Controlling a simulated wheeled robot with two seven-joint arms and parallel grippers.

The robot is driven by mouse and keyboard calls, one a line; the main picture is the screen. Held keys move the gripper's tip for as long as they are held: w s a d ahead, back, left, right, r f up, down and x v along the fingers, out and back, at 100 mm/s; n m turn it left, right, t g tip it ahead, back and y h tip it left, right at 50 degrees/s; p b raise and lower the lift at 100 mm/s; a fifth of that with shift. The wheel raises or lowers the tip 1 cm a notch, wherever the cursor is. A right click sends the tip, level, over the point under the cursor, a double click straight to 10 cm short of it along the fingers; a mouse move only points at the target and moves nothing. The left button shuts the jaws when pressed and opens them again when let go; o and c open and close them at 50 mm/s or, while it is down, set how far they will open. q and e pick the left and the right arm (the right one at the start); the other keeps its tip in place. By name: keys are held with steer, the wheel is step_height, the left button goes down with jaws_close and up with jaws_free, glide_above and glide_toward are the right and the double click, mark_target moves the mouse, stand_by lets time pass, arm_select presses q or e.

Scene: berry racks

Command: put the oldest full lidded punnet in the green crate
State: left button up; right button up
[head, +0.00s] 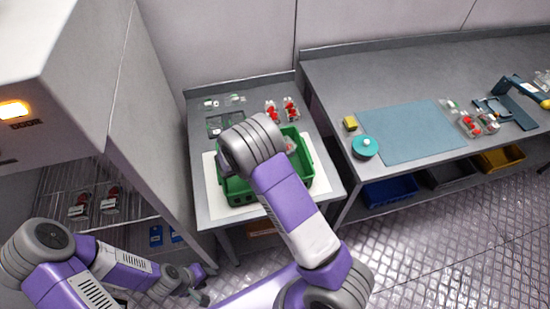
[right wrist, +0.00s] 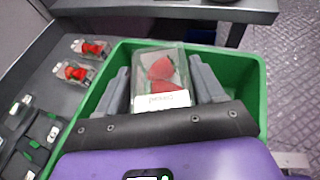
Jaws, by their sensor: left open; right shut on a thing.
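The green crate (head: 240,197) stands on the small table, and its rim (right wrist: 258,75) surrounds my right gripper (right wrist: 162,85) in the right wrist view. That gripper is shut on a clear lidded punnet (right wrist: 160,60) with red berries and a white label. The punnet is within the crate's outline; I cannot tell whether it touches the crate floor. In the head view my right arm hides most of the crate's inside and the gripper. My left gripper (head: 201,297) is open and empty, low at the left, below the rack.
Two more berry punnets (head: 281,109) stand behind the crate, beside empty containers (head: 222,102) and a dark tray (head: 215,125). More punnets (head: 93,203) sit on the wire rack inside the left cabinet. The right bench holds a blue-grey mat (head: 405,132), a teal round item (head: 364,149) and punnets (head: 477,124).

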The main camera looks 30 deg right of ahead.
steer(key=shift+w+f+b, duration=0.1)
steer(key=shift+f+b, duration=0.2)
steer(key=shift+f, duration=2.4)
steer(key=shift+f+b, duration=0.55)
steer(key=shift+f, duration=0.05)
steer(key=o, duration=1.1)
steer(key=shift+r+p, duration=0.55)
steer(key=shift+r, duration=0.1)
steer(key=v, duration=1.2)
steer(key=shift+p, duration=0.3)
steer(key=shift+r, duration=0.1)
